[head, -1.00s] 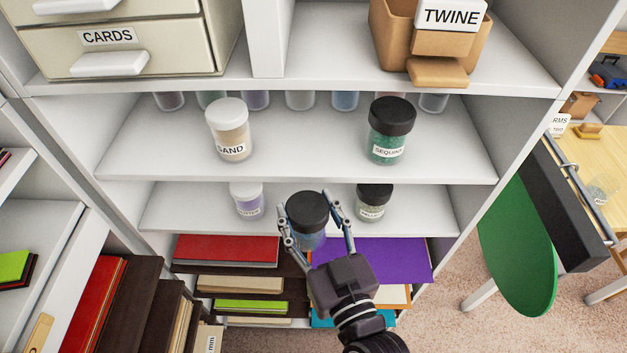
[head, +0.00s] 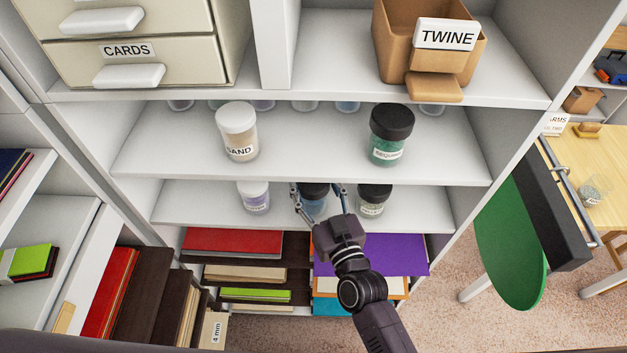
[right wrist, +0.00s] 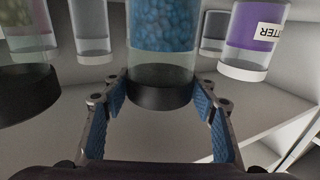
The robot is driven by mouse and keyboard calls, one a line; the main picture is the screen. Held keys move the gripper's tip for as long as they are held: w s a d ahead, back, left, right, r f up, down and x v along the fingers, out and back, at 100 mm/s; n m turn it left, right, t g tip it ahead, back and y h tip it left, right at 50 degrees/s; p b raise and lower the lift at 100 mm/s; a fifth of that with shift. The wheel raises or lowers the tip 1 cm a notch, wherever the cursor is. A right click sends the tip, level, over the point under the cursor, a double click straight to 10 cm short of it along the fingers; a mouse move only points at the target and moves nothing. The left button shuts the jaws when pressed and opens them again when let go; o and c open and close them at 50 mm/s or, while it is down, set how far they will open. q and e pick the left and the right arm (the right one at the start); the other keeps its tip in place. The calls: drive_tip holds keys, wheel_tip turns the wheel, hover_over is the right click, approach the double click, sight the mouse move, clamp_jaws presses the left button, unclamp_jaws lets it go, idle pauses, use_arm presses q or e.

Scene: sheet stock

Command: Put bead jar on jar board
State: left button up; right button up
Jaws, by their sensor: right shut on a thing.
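The bead jar (head: 315,206) has blue beads, clear walls and a dark lid. My right gripper (head: 319,190) is shut on it, with one finger on each side. The jar is at the lower jar board (head: 230,217), a white shelf, between a purple jar and a dark-lidded jar. In the right wrist view the bead jar (right wrist: 163,35) appears upside down between the blue finger pads. I cannot tell whether its base touches the board. My left gripper is not in view.
The purple jar (head: 255,198) stands left of the bead jar and the dark-lidded jar (head: 373,201) right of it. The shelf above holds a sand jar (head: 237,131) and a sequins jar (head: 390,134). Books and coloured sheets (head: 372,256) lie below.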

drive_tip(key=shift+w+f, duration=0.1)
drive_tip(key=shift+w, duration=0.1)
drive_tip(key=shift+w+f, duration=0.1)
drive_tip(key=shift+f, duration=0.15)
drive_tip(key=shift+f, duration=0.15)
drive_tip(key=o, duration=1.4)
